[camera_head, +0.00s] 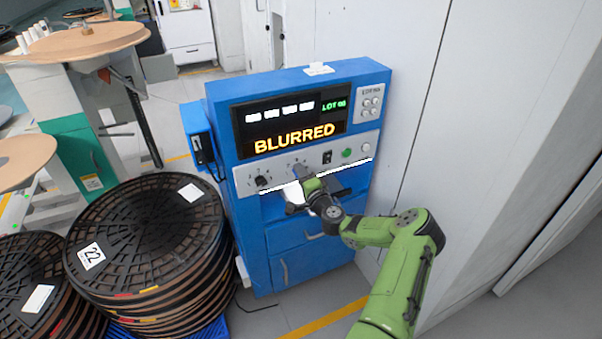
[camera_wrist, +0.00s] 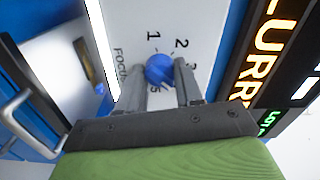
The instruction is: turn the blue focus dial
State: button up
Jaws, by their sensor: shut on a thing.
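The blue focus dial (camera_wrist: 160,70) sits on the white control panel, with the word FOCUS and several numbers printed around it in the wrist view. My gripper (camera_wrist: 162,78) has one finger on each side of the dial and is shut on it. In the head view my gripper (camera_head: 302,174) reaches the panel of the blue machine (camera_head: 290,247) and mostly hides the dial. The machine's display (camera_head: 293,138) reads BLURRED in orange, with LOT in green at its upper right. The dial's pointer setting cannot be made out.
A black knob (camera_head: 262,181) is left of my gripper on the panel. A black switch (camera_head: 327,157) and a green button (camera_head: 347,153) are to the right. Stacked black reels (camera_head: 145,235) stand left of the machine. A white wall (camera_head: 420,120) is close on the right.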

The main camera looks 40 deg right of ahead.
jog(key=shift+m, duration=0.6)
jog(key=o, duration=1)
jog(key=shift+o, duration=0.2)
jog(key=p+v, duration=0.1)
jog(key=v, duration=1.5)
jog(key=shift+p, duration=0.3)
jog(key=shift+w, duration=0.1)
